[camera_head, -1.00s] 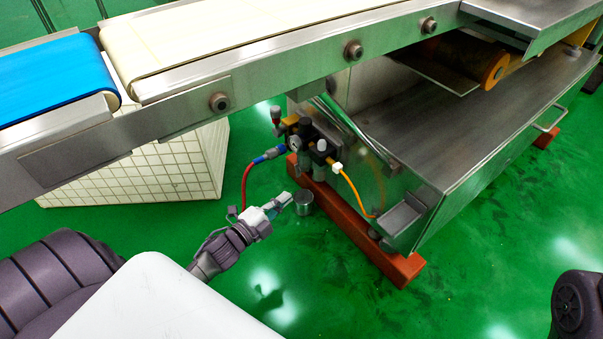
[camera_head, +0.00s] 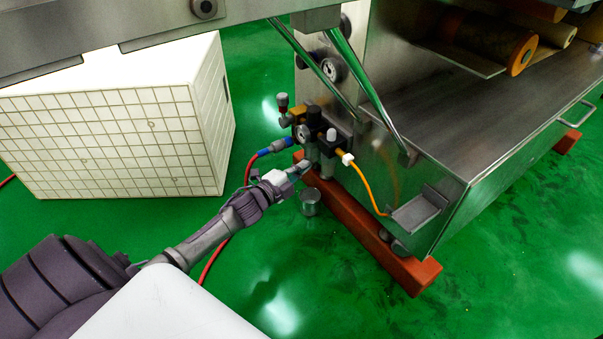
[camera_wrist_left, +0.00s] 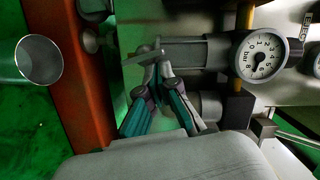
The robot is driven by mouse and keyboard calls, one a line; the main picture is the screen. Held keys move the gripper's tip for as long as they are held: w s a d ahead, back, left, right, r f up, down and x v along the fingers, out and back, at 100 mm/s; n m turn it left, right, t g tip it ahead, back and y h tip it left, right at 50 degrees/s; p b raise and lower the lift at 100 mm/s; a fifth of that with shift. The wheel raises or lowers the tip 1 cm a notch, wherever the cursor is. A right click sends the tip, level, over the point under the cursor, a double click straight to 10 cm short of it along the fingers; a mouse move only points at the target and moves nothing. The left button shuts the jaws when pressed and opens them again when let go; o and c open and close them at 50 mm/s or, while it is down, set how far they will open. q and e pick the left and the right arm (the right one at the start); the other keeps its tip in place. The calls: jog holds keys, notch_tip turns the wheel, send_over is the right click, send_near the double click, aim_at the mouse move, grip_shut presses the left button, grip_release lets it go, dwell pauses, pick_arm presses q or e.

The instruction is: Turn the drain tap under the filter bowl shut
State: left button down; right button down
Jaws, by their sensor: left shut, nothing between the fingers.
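The filter bowl (camera_wrist_left: 185,52) is a grey cylinder beside the round pressure gauge (camera_wrist_left: 258,57). In the head view the bowl (camera_head: 312,153) hangs below the gauge (camera_head: 303,132). The drain tap (camera_wrist_left: 144,56) shows in the left wrist view as a flat grey lever at the bowl's end; in the head view my fingertips mostly hide it. My left gripper (camera_wrist_left: 158,68) is shut and empty, its tips right beside the tap lever; I cannot tell whether they touch. It also shows in the head view (camera_head: 300,167). My right gripper is not in view.
A metal cup (camera_head: 311,203) stands on the green floor below the bowls. The orange-red beam (camera_head: 372,235) runs under the steel machine (camera_head: 440,140). A red hose (camera_head: 245,180) passes close to my left gripper. A white tiled block (camera_head: 120,140) stands at left.

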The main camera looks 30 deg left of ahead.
pick_arm(q)
jog(key=shift+w+a+r, duration=0.1)
dwell(0.4)
jog(key=shift+a+n+p, duration=0.1)
jog(key=shift+n+p, duration=0.3)
jog(key=shift+p, duration=0.35)
jog(key=shift+r, duration=0.1)
